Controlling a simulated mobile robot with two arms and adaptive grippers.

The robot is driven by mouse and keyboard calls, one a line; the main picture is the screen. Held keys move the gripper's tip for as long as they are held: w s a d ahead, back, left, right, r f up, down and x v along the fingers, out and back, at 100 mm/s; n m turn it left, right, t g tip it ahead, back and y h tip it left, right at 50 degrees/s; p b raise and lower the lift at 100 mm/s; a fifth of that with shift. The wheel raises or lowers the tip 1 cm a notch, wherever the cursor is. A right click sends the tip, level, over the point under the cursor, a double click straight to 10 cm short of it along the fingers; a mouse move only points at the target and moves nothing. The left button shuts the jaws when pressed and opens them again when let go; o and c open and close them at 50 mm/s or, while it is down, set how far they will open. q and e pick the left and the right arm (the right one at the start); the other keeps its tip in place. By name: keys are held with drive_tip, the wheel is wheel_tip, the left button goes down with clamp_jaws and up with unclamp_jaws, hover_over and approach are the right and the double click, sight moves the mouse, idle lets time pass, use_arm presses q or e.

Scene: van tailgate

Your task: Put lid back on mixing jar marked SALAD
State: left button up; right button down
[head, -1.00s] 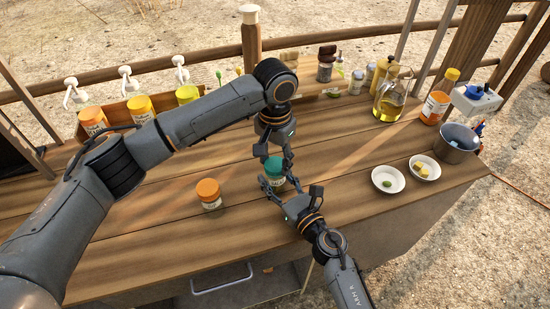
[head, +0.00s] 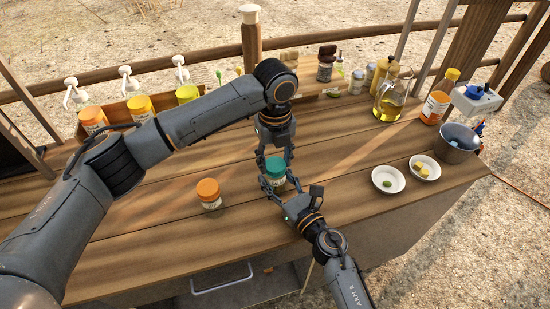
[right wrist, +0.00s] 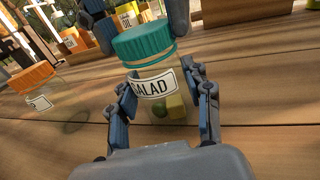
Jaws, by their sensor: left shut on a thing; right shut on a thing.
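The clear mixing jar (right wrist: 165,92) marked SALAD stands upright on the wooden counter, with yellow and green pieces inside. My right gripper (head: 270,187) is shut on the jar body from the near side, below the lid.
An orange-lidded jar (head: 209,193) stands left of the SALAD jar. Two white bowls (head: 388,179) (head: 425,167) and a metal pot (head: 457,143) are at the right. Pump bottles (head: 139,103), an oil jug (head: 391,98) and spice jars line the back. The front counter is mostly clear.

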use_arm(q)
drive_tip(key=m, duration=0.6)
drive_tip(key=shift+m, duration=0.4)
drive_tip(key=m, duration=0.6)
drive_tip(key=shift+m, duration=0.4)
drive_tip(key=o, duration=0.7)
drive_tip(key=shift+r, duration=2.25)
